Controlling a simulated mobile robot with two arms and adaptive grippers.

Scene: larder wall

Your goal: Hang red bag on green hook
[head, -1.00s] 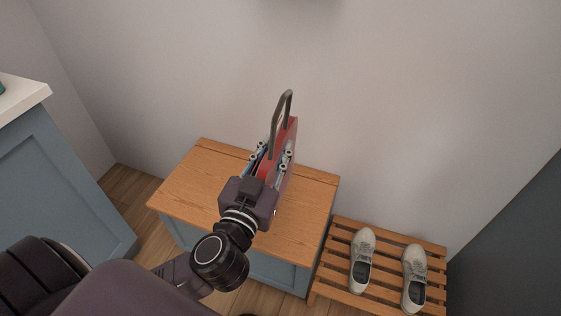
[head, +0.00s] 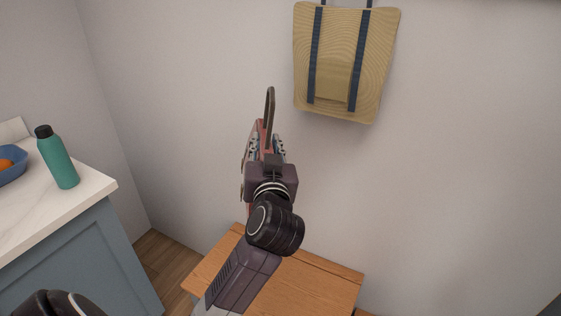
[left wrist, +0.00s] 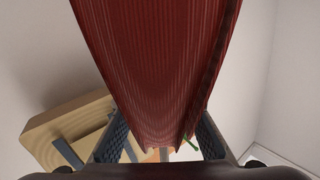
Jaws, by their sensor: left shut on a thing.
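The red bag (head: 256,129) is in my left gripper (head: 265,148), upright and seen nearly edge-on, with its dark handle loop (head: 269,104) pointing up. It is held in the air in front of the wall, above the wooden bench top. In the left wrist view the red bag (left wrist: 155,60) fills the middle, between the two fingers of my left gripper (left wrist: 160,140). No green hook can be made out in the head view. A small green sliver shows below the bag in the left wrist view, too small to identify. My right gripper is not in view.
A tan bag with blue straps (head: 345,60) hangs on the wall, right of and above the red bag. A wooden-topped bench (head: 310,285) stands below. The wall between is bare.

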